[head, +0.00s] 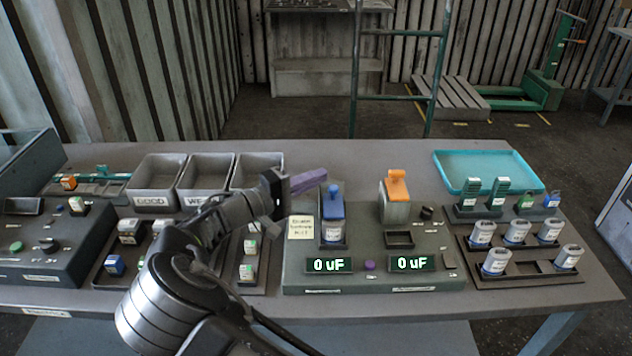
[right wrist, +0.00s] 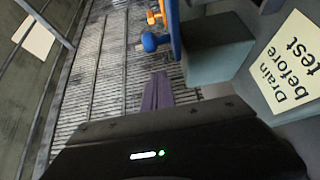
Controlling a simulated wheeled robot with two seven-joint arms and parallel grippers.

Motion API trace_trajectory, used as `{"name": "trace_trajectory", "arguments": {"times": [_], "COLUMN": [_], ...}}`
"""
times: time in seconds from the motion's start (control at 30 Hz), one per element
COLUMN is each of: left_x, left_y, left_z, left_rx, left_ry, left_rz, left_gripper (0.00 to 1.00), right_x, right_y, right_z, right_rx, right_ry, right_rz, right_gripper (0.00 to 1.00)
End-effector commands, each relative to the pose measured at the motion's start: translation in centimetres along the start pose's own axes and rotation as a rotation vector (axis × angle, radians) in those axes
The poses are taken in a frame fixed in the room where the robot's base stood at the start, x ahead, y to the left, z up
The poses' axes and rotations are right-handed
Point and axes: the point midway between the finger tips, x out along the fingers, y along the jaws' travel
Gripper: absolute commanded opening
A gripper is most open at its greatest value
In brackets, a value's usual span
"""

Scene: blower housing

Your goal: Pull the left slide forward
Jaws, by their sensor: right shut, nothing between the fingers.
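The left slide is blue with a round knob and sits on a grey block of the tester (head: 333,208). In the right wrist view its blue knob (right wrist: 152,41) stands out just beyond my fingertips. A grey capacitor (head: 332,232) stands in the socket before it. My right gripper (head: 318,178) has purple fingers, shut and empty, up and to the left of the blue slide in the head view. In the right wrist view the shut fingers (right wrist: 158,90) appear apart from the knob. My left gripper is not in view.
The orange right slide (head: 397,187) stands beside the blue one, over an empty socket (head: 399,240). Two displays read 0 uF. A yellow "Drain before test" note (head: 300,227) is left of the blue slide. Grey bins (head: 208,178) and a capacitor rack (head: 520,270) flank the tester.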

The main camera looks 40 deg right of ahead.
Motion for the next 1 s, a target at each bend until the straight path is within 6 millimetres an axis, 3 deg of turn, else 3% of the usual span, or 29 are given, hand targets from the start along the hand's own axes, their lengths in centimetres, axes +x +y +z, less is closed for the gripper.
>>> {"name": "trace_trajectory", "arguments": {"times": [0.3, 0.5, 1.0], "left_x": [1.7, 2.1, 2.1], "left_y": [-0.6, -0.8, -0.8], "left_z": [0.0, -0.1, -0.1], "left_rx": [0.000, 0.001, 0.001], "left_ry": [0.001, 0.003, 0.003], "left_rz": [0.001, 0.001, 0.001], "left_gripper": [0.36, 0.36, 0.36], "right_x": [-6.7, -9.4, -10.1], "right_y": [-0.2, -0.1, 0.0], "right_z": [-0.3, -0.2, -0.2], "right_rx": [0.002, 0.001, 0.000], "right_ry": [0.007, 0.004, 0.004], "right_rz": [0.000, 0.000, 0.000], "right_gripper": [0.00, 0.00, 0.00]}}
